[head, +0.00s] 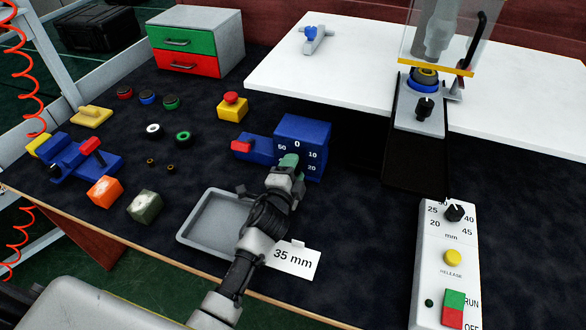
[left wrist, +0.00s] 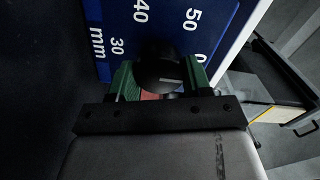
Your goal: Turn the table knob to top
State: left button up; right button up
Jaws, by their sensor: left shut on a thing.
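The blue dial box (head: 303,130) stands on the dark table, with white numbers 50, 0, 10 and 20 showing around its face. My left gripper (head: 289,163) is at the front of this face and hides the knob in the head view. In the left wrist view, the black knob (left wrist: 160,65) sits between the green fingers of my left gripper (left wrist: 160,80), which is shut on it. The blue face (left wrist: 185,35) behind it shows 30, 40, 50 and "mm". I cannot clearly tell where the knob points. My right gripper is not in view.
A grey tray (head: 205,222) and a "35 mm" card (head: 293,259) lie under and beside my left arm. A control box (head: 447,270) with its own black knob (head: 455,212) stands at the right. A yellow block with a red button (head: 232,107) is behind left.

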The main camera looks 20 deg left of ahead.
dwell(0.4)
pick_arm(q)
jog(key=o, duration=0.9)
jog(key=s, duration=1.1)
jog(key=shift+a, duration=0.2)
jog(key=shift+w+r, duration=0.1)
